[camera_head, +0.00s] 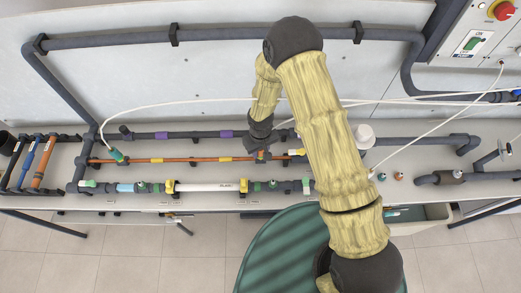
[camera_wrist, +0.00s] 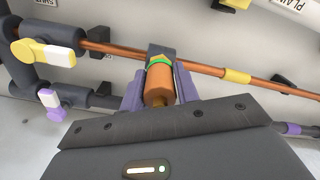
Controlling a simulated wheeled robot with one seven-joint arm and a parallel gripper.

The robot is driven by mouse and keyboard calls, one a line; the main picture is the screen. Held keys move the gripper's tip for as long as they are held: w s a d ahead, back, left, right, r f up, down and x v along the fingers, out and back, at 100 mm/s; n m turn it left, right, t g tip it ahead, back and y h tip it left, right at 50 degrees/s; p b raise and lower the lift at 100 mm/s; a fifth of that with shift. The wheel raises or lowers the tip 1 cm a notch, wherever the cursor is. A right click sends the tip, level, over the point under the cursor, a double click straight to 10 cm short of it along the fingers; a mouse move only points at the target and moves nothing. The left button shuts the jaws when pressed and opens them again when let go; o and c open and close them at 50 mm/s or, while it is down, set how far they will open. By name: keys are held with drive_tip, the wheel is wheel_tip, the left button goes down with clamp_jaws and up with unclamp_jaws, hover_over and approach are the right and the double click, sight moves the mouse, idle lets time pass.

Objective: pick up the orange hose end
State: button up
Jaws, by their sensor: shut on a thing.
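The orange hose end (camera_wrist: 159,86) is a short orange cylinder with a green and yellow band, seen in the wrist view between my fingers. My gripper (camera_wrist: 161,75) is shut on it, with a finger on each side. A dark block with a slot stands right behind its banded end; I cannot tell whether they touch. In the head view my gripper (camera_head: 261,154) is low over the bench at the copper pipe, and my arm hides most of that spot.
A copper pipe (camera_head: 190,160) with yellow bands runs close behind the gripper. Yellow-white (camera_wrist: 52,54) and purple-white (camera_wrist: 52,103) valve handles stand to the left in the wrist view. White hoses and a green hose end (camera_head: 117,156) are also near. A white cup (camera_head: 364,137) stands right of my arm.

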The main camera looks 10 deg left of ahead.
wheel_tip(320, 180, up, 10)
drive_tip(key=shift+r+b, duration=0.1)
drive_tip(key=shift+b, duration=1.05)
idle(0.8)
